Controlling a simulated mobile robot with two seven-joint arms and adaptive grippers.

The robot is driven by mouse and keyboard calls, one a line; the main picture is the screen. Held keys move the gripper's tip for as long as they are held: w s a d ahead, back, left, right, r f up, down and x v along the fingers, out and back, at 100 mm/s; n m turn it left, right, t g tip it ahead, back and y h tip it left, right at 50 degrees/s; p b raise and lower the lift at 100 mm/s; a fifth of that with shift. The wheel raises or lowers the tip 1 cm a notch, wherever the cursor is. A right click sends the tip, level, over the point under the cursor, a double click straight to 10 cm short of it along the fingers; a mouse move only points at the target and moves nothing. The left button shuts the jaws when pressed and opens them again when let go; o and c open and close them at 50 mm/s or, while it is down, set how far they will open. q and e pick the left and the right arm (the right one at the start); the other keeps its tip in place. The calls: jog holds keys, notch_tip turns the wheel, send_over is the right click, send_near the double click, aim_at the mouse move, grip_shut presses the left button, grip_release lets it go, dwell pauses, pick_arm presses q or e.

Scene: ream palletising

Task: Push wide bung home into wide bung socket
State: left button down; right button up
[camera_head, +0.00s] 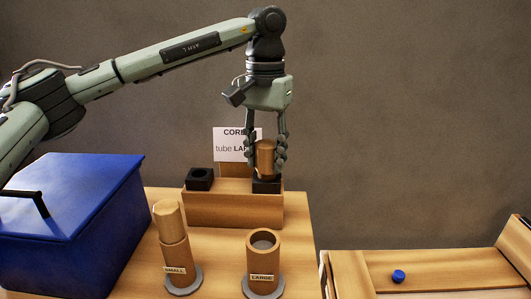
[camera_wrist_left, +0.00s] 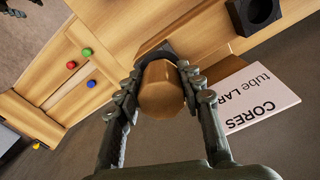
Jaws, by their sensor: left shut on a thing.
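The wide bung (camera_head: 265,158), a brown wooden plug, is held upright between the fingers of my left gripper (camera_head: 267,150). In the left wrist view the bung (camera_wrist_left: 161,92) sits between the two fingers, its end facing the camera. Directly below it is the right-hand black socket (camera_head: 267,186) on a wooden block. The bung's lower end meets or overlaps the socket's top; how deep it sits is hidden. In the left wrist view a dark edge of this socket (camera_wrist_left: 157,50) shows behind the bung. Dark parts at that view's top left corner may be my right gripper (camera_wrist_left: 14,9).
A second black socket (camera_head: 199,179) stands empty on the block's left. A white sign (camera_head: 229,150) stands behind. In front are the SMALL tube (camera_head: 175,259), with a wooden piece in its top, and the open LARGE tube (camera_head: 263,265). A blue box (camera_head: 80,215) is at left.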

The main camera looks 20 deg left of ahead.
pick_arm(q)
jog(key=shift+f+b, duration=0.35)
jog(key=shift+f, duration=0.35)
jog(key=c, duration=0.9)
grip_release()
notch_tip(320, 180, up, 12)
